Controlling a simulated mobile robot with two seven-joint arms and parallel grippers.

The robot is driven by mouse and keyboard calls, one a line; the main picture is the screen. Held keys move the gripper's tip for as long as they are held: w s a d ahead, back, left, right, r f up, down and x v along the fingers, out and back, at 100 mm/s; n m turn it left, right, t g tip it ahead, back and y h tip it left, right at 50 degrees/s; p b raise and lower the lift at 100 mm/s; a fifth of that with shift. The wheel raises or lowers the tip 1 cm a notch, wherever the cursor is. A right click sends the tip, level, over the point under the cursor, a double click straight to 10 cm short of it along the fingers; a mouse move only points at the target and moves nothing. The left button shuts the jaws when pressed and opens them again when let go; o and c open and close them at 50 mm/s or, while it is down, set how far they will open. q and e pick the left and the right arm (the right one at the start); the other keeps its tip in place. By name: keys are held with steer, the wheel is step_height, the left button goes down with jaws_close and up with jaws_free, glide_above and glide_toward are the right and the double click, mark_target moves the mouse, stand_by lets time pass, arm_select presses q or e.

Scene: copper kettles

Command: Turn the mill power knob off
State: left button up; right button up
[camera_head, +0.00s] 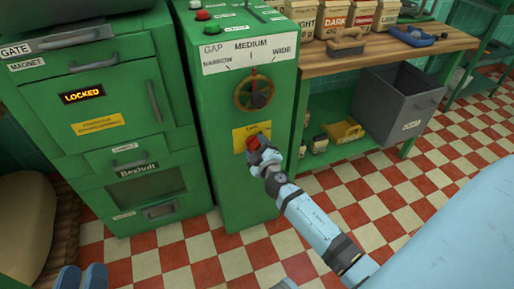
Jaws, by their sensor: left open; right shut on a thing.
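The green mill (237,184) stands at the middle, with a yellow label (239,139) low on its front. My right gripper (257,150) is at the mill's front, over the right part of this label. It is shut on a small red knob (253,143), mostly hidden by the gripper; its setting cannot be read. My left gripper (81,279) is open and empty at the bottom left edge, only partly in view, well apart from the mill.
Above is a gap handwheel (254,92) below a scale marked narrow, medium and wide. A green cabinet (112,127) with a "LOCKED" display stands left. A wooden bench (390,45) and a grey bin (399,105) are right. The checkered floor in front is clear.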

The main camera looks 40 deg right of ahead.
steer(key=n, duration=0.4)
steer(key=shift+n, duration=0.3)
steer(key=shift+a+n, duration=0.1)
steer(key=shift+n, duration=1.4)
steer(key=o, duration=0.9)
